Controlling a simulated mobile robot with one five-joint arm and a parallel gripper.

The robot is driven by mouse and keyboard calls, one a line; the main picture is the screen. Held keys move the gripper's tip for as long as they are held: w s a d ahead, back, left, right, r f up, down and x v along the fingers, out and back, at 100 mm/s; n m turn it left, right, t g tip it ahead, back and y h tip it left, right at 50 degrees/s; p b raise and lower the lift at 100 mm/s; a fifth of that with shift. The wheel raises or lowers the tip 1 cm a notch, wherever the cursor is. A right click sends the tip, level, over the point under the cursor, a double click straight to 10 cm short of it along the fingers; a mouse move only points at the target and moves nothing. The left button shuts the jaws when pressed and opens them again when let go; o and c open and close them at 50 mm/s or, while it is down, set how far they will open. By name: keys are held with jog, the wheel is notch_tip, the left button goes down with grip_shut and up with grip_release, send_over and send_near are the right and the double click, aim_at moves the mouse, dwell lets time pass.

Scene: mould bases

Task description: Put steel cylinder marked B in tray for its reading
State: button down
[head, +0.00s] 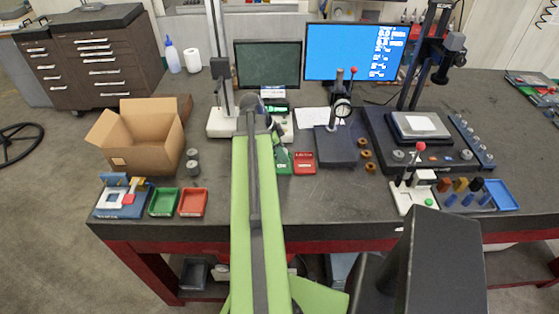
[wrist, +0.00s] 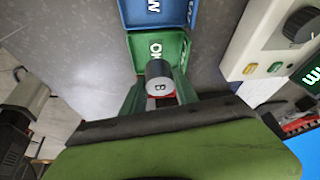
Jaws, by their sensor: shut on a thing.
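The steel cylinder marked B (wrist: 159,78) is between the fingers of my gripper (wrist: 160,91) in the wrist view. Its end with the letter B faces the camera. My gripper is shut on it. A green tray marked OK (wrist: 181,42) lies behind the cylinder in that view, and a blue tray (wrist: 187,14) with a partly cut-off white letter adjoins it. Whether the cylinder touches the green tray I cannot tell. A little red shows between the fingers below the cylinder. In the head view my arm hides the gripper tips and the cylinder.
A device with a black knob (wrist: 299,24) stands right in the wrist view. In the head view, a green tray (head: 284,163) and a red tray (head: 304,163) lie right of my arm, near a dial gauge stand (head: 336,148). A cardboard box (head: 138,150) stands left.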

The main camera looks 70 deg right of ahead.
notch_tip(320, 180, down, 4)
jog(key=b, duration=0.3)
jog(key=shift+r, duration=0.15)
jog(key=shift+w+r, duration=0.1)
jog(key=shift+w, duration=0.05)
jog(key=shift+f, duration=0.25)
jog(key=c, duration=1.2)
grip_release()
jog(key=shift+r, duration=0.1)
jog(key=shift+r+p, duration=0.4)
jog(key=shift+p, duration=0.05)
jog(key=p+v, duration=1)
jog(key=v, duration=0.1)
jog(key=shift+w+a+r, duration=0.15)
jog(key=shift+w+a, duration=0.05)
